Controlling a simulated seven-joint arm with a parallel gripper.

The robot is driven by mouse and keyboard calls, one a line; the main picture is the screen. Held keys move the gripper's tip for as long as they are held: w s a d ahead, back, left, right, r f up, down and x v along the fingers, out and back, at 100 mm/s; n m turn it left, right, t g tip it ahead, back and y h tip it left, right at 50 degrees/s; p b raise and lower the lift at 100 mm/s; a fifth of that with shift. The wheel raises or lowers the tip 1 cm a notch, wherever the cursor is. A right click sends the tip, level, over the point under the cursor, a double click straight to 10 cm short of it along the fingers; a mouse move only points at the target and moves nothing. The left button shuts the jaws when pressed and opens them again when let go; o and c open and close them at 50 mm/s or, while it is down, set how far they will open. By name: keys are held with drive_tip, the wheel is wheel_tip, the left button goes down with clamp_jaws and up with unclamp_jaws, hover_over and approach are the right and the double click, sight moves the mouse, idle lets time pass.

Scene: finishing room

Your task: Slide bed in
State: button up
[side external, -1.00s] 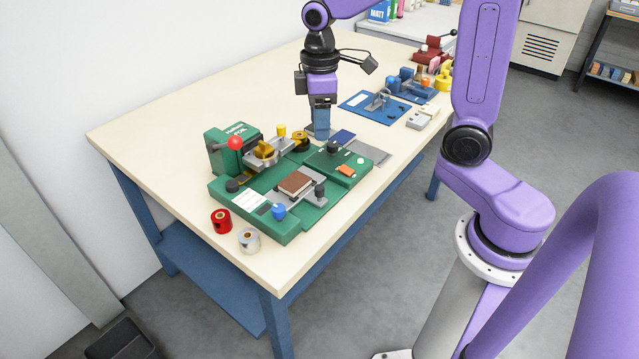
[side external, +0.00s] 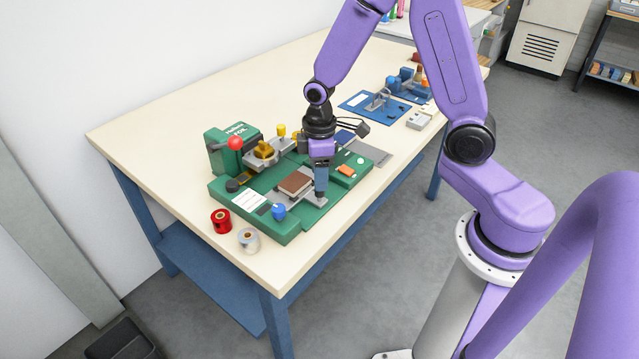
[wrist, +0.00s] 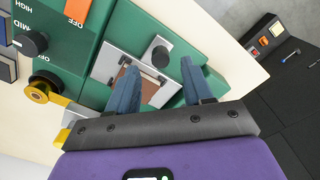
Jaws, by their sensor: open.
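The bed is a grey metal slide plate (side external: 306,200) on the green foil machine (side external: 226,196), with a brown block (side external: 295,183) on it. In the wrist view the bed (wrist: 113,62) carries a dark round knob (wrist: 157,52), and the brown block (wrist: 126,80) is partly hidden by a finger. My gripper (side external: 320,194) is low over the bed's right end. Its fingers hide the knob in the side view. In the wrist view my gripper (wrist: 159,64) is open, with the knob appearing between or just past its fingertips. Contact cannot be told.
The machine's press head with a red ball (side external: 235,142) stands at its back left. A blue knob (side external: 278,211) is at the front. A red roll (side external: 221,221) and a silver roll (side external: 249,240) stand near the table edge. A blue mat (side external: 365,105) lies behind.

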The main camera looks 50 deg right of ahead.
drive_tip(key=shift+f, duration=1.85)
clamp_jaws()
drive_tip(key=w, duration=1)
drive_tip(key=shift+w, duration=0.3)
